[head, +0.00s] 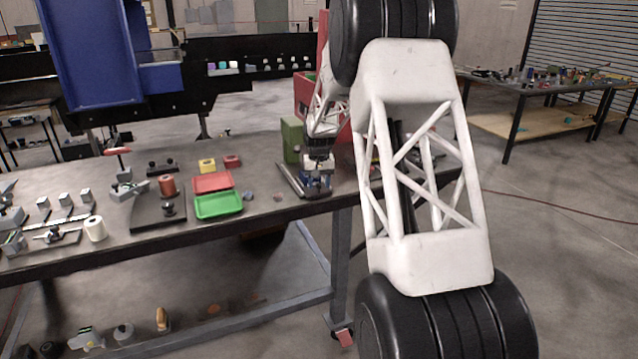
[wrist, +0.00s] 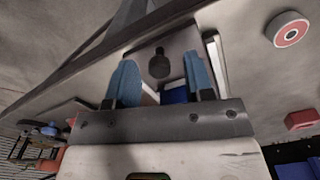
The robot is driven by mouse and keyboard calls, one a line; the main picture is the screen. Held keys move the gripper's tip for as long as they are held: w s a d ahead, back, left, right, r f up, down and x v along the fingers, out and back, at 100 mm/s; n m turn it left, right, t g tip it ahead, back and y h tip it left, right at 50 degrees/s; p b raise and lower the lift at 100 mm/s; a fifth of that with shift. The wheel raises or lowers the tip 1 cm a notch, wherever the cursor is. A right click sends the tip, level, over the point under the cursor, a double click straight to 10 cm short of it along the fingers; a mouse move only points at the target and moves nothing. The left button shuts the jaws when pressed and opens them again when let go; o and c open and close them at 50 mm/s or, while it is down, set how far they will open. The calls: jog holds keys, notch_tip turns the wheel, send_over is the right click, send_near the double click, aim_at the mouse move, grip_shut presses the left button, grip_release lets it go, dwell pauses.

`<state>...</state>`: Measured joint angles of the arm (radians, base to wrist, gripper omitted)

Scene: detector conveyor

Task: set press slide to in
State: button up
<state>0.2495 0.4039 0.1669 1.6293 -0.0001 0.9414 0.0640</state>
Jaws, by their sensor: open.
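The press slide (wrist: 180,42) looks like a grey plate with a dark round knob (wrist: 158,64) standing on it. My gripper (wrist: 159,70) is open, with one blue finger on each side of the knob in the wrist view. I see a gap on both sides and no clear grip; the height of the fingers against the knob is hard to judge. In the head view my gripper (head: 316,183) is low over the dark base (head: 290,180) of the press near the table's front edge. There my gripper hides the knob and most of the slide.
A green block (head: 292,138) and a red frame (head: 305,95) stand close behind my gripper. My arm covers the table's right end.

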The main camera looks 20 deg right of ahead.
jog(key=shift+c, duration=0.3)
grip_shut()
jog(key=w, duration=1.3)
jog(key=shift+w, duration=0.25)
jog(key=shift+o, duration=0.3)
grip_release()
jog(key=shift+r, duration=0.1)
notch_tip(320, 180, up, 8)
dwell(0.5)
